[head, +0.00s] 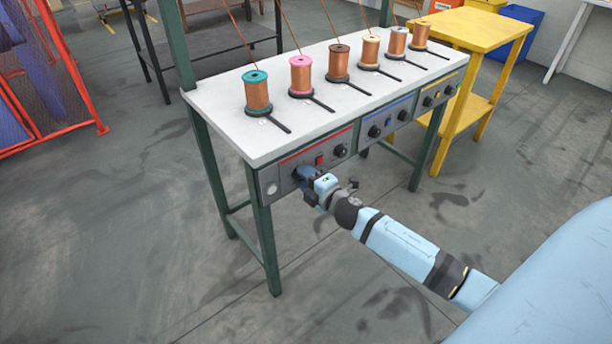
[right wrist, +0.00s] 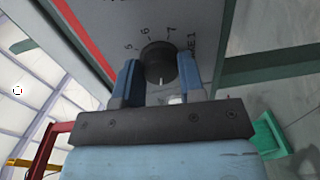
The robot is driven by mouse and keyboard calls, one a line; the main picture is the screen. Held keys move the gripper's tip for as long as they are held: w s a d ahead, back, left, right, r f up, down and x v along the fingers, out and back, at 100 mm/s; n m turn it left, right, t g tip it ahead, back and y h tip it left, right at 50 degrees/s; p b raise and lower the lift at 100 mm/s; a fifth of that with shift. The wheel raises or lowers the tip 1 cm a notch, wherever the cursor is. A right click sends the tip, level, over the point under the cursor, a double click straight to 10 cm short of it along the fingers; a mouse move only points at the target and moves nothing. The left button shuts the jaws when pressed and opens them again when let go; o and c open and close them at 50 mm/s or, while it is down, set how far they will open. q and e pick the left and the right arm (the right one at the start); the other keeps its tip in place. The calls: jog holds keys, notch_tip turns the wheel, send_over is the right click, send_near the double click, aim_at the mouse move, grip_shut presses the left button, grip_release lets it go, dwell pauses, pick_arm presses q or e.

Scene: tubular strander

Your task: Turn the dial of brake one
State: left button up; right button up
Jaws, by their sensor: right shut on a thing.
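The dial of brake one (right wrist: 158,60) is a round black knob with a white mark, on a grey panel with printed numbers around it. My right gripper (right wrist: 158,68) has its two blue fingers on either side of the dial and is shut on it. In the head view my right gripper (head: 303,174) is at the left part of the red-striped panel (head: 285,183) on the table's front. The dial is hidden behind the gripper there. My left gripper is not in view.
The white-topped table (head: 225,105) carries several copper spools with dark levers. Other black knobs (head: 340,151) and a red switch (head: 319,160) sit right of my gripper. A yellow table (head: 470,28) stands at the right. The floor in front is clear.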

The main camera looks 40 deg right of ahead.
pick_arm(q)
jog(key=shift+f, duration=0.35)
pick_arm(e)
jog(key=o, duration=0.9)
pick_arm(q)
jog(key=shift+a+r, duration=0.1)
pick_arm(e)
jog(key=shift+s, duration=0.1)
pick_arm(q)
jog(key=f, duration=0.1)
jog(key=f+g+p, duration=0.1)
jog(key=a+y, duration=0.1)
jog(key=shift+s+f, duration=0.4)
pick_arm(e)
jog(key=s, duration=0.9)
jog(key=s+d, duration=0.1)
jog(key=s, duration=0.3)
jog(key=shift+s+r, duration=0.25)
jog(key=shift+r, duration=0.1)
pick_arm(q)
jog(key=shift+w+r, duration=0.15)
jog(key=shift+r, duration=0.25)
